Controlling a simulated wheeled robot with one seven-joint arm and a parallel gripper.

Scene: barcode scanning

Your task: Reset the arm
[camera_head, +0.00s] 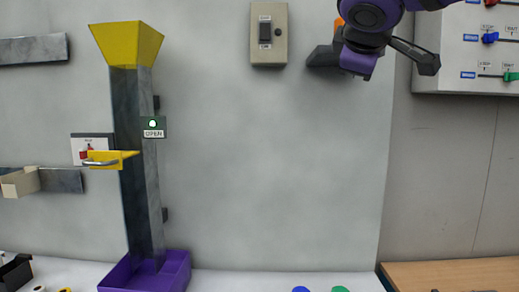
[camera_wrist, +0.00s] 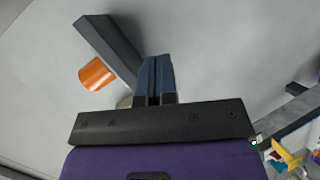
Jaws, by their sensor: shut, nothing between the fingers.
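My gripper (camera_wrist: 155,62) shows in the wrist view with its two blue-grey fingers pressed together and nothing between them. In the head view my purple wrist hangs in at the top, right of centre, in front of the wall, and the fingertips cannot be made out there. Close by the fingers in the wrist view are a dark grey bar (camera_wrist: 108,45) and an orange cylinder (camera_wrist: 97,73). What seems to be the same bar (camera_head: 322,57) also shows left of my wrist in the head view. I cannot tell whether the gripper touches either.
A grey switch box (camera_head: 269,50) is on the wall left of my wrist. A panel with coloured sliders (camera_head: 460,60) is at the upper right. A chute with a yellow funnel (camera_head: 125,42) and purple tray (camera_head: 172,276) stands left. The wall below my wrist is clear.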

